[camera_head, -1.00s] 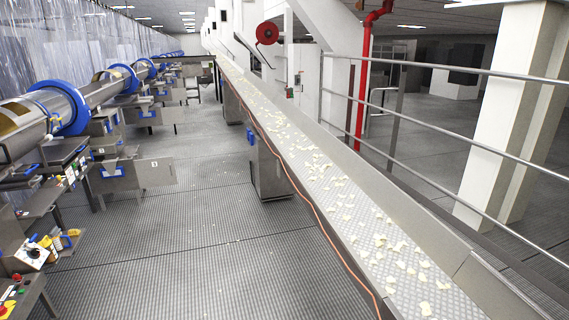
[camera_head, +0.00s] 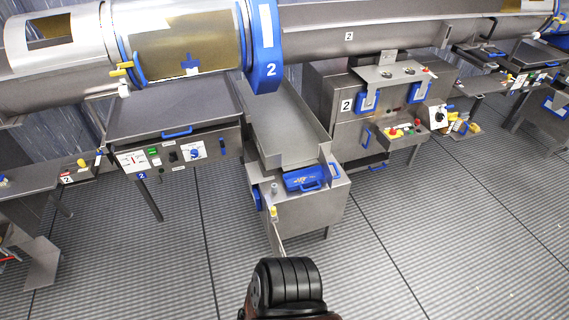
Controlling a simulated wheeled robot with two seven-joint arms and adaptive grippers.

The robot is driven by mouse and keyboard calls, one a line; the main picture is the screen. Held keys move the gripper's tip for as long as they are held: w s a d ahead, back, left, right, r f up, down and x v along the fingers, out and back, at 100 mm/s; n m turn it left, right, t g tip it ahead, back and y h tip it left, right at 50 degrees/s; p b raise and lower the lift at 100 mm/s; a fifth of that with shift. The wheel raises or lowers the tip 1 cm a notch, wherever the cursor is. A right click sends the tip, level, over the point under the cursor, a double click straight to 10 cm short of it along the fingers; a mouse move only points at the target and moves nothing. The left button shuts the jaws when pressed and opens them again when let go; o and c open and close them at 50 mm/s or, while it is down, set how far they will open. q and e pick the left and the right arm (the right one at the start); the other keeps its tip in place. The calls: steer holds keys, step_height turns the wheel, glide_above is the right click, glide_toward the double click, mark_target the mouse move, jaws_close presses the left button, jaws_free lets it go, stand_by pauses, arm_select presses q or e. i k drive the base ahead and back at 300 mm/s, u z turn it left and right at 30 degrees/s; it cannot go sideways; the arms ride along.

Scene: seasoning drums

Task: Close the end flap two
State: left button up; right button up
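A metal seasoning drum (camera_head: 185,45) has a blue ring (camera_head: 264,45) marked 2 at its right end. A sloping metal chute (camera_head: 285,115) comes down from below this ring to a metal box (camera_head: 300,210) with a blue handle (camera_head: 305,179). A narrow metal plate (camera_head: 276,236) juts forward from the box's front left. I cannot tell which part is end flap two, or whether it is open or closed. A black ribbed part of my own arm (camera_head: 290,280) shows at the bottom centre. Neither gripper's fingers are in view.
A control desk (camera_head: 175,125) with switches stands left of the chute. A metal cabinet (camera_head: 345,115) marked 2, with a button box (camera_head: 402,130), stands to the right. The grated floor (camera_head: 420,240) in front is clear.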

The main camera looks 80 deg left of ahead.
mark_target(330, 177)
steer(key=u, duration=0.45)
steer(key=i, duration=1.65)
steer(key=u, duration=1.85)
